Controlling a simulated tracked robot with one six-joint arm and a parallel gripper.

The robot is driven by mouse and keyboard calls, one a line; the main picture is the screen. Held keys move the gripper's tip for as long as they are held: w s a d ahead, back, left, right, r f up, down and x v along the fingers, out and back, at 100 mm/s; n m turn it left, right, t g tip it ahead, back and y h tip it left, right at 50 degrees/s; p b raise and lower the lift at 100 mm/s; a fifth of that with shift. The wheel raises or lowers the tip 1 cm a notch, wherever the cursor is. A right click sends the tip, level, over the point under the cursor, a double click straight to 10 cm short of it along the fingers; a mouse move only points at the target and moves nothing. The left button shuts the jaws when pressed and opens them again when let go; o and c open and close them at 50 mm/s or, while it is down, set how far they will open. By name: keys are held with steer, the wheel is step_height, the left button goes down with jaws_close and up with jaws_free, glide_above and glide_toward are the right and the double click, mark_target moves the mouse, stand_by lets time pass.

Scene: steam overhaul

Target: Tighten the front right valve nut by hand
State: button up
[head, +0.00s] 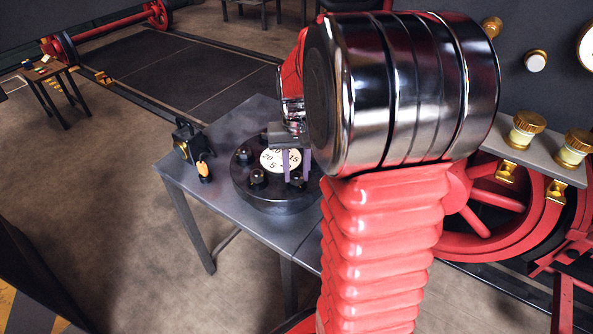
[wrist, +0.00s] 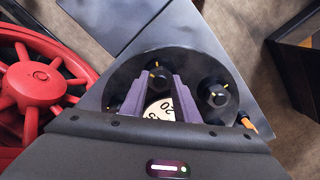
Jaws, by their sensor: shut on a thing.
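A round black valve plate (head: 242,186) with a white numbered dial (head: 272,160) lies on the grey table. My gripper (head: 297,177) reaches down at its front right in the head view. In the wrist view, the purple fingers (wrist: 159,80) are closed around a dark nut (wrist: 155,82) with a yellow mark, the front right valve nut. A second nut (wrist: 214,95) with a yellow mark stands free beside the fingers. Two more free nuts show at the left of the plate in the head view, one at the front (head: 258,179). My arm hides the plate's right side.
A black device with an orange part (head: 190,143) stands at the table's left corner (head: 172,168). A shelf with brass knobs (head: 524,128) and red wheels (head: 490,208) are at the right.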

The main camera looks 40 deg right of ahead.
steer(key=m, duration=0.3)
steer(key=shift+m, duration=0.3)
steer(key=m, duration=0.4)
steer(key=shift+w+r, duration=0.1)
steer(key=o, duration=1)
steer(key=shift+o, duration=0.2)
step_height(320, 180, up, 14)
steer(key=shift+f, duration=0.2)
stand_by(0.6)
